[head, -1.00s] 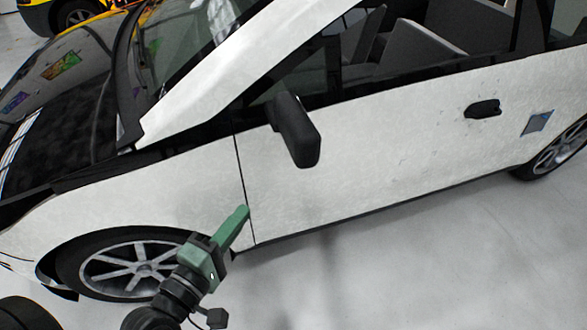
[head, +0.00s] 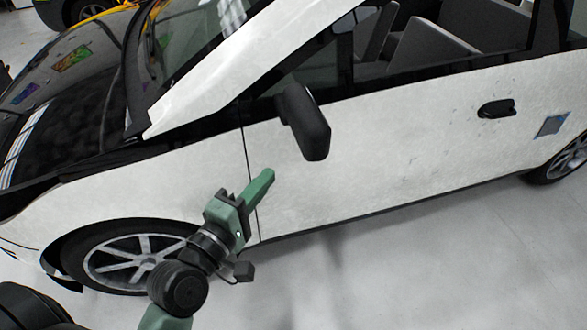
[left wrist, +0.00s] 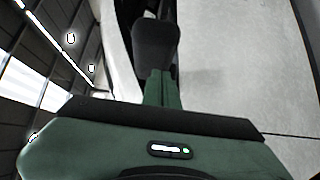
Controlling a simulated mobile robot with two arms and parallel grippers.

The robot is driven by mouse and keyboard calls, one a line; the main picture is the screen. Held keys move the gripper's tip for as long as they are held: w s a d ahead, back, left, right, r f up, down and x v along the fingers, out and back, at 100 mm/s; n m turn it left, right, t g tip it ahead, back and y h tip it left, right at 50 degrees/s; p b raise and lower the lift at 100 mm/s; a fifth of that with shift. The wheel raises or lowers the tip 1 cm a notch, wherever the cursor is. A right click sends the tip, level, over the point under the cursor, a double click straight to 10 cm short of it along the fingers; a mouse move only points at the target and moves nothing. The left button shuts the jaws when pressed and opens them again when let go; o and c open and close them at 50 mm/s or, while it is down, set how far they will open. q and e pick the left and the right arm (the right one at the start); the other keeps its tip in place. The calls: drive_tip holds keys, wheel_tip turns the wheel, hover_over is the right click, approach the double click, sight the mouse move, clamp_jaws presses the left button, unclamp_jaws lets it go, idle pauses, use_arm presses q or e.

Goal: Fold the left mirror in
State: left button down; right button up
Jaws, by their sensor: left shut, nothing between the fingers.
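The black left mirror (head: 308,122) sticks out from the white car door (head: 380,140) in the head view, below the front corner of the side window. My left gripper (head: 267,175) is shut with nothing in it. In the head view its green fingers point up and right toward the mirror, with a gap below and left of it. In the left wrist view the mirror (left wrist: 156,45) appears straight beyond the shut fingertips (left wrist: 157,75); whether they touch cannot be told from that view. My right gripper is not in view.
The front wheel (head: 130,262) is beside my left arm. A door handle (head: 496,109) and a small blue-grey patch (head: 551,125) are further back on the car. The grey floor (head: 420,270) in front of the door is clear.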

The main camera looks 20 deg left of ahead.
sight(303, 152)
use_arm(q)
drive_tip(key=shift+w+d+r+p, duration=0.1)
drive_tip(key=shift+w+d+p, duration=0.2)
drive_tip(key=shift+w+d, duration=0.5)
drive_tip(key=shift+w+d+p, duration=0.35)
drive_tip(key=shift+w+d, duration=0.2)
drive_tip(key=shift+w, duration=0.6)
drive_tip(key=shift+w+d+r+p, duration=0.1)
drive_tip(key=shift+w+d+p, duration=0.2)
drive_tip(key=shift+w+d, duration=0.5)
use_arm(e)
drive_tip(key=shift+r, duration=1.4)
use_arm(q)
drive_tip(key=shift+w+a, duration=0.15)
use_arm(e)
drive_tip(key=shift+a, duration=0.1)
